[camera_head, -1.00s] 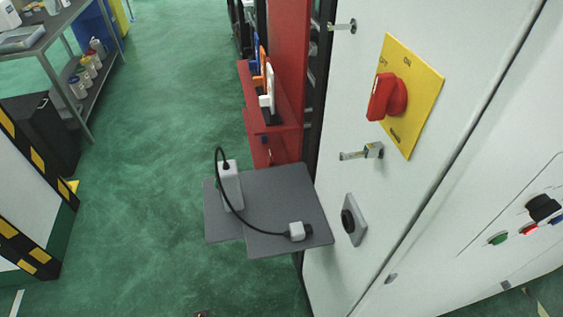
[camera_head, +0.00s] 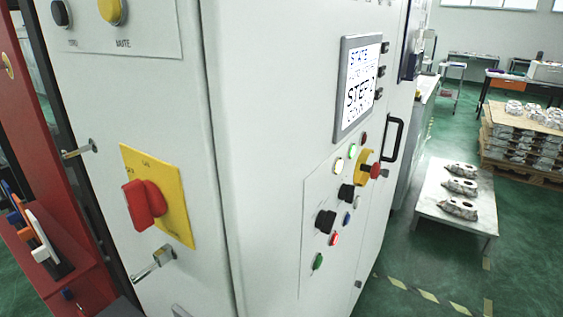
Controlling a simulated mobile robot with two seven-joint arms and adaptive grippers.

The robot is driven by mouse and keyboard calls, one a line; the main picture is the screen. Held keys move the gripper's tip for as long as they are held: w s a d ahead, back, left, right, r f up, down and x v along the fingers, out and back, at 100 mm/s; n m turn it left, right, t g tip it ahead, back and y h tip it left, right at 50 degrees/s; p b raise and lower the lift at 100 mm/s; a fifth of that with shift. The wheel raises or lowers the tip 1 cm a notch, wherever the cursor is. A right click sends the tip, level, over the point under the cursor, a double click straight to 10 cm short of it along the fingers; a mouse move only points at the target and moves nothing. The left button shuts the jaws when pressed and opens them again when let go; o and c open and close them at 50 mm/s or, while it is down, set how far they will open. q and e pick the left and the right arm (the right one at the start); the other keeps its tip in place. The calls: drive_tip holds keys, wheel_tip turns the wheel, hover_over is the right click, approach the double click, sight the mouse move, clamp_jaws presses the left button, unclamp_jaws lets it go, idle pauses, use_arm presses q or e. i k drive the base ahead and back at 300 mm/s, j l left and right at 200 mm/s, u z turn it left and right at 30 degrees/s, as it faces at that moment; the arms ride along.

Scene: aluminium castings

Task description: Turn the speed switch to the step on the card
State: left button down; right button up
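A card or screen (camera_head: 359,88) in a grey frame is on the cabinet's right face; it reads "STATE" and "STEP", but the step number is too blurred to read. Below it is a control panel (camera_head: 312,192) with two black knobs, a lower one (camera_head: 325,221) and an upper one (camera_head: 346,193). I cannot tell which is the speed switch, nor read any scale. A large red rotary handle (camera_head: 145,204) sits on a yellow plate (camera_head: 180,214) on the left face. Neither of my grippers is in view.
The panel also has a red emergency button (camera_head: 375,170) on a yellow base and several small coloured buttons. A black door handle (camera_head: 394,139) sticks out beyond it. A low table (camera_head: 452,214) with castings stands at right. Green floor (camera_head: 420,270) is free before it.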

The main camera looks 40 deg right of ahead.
sight(346, 192)
drive_tip(key=z, duration=1.6)
drive_tip(key=i+l+u, duration=0.1)
drive_tip(key=l+u, duration=0.15)
drive_tip(key=l, duration=0.8)
drive_tip(key=l+u, duration=0.2)
drive_tip(key=l, duration=0.8)
drive_tip(key=k+l+u, duration=0.1)
drive_tip(key=l+u, duration=0.15)
drive_tip(key=l, duration=0.75)
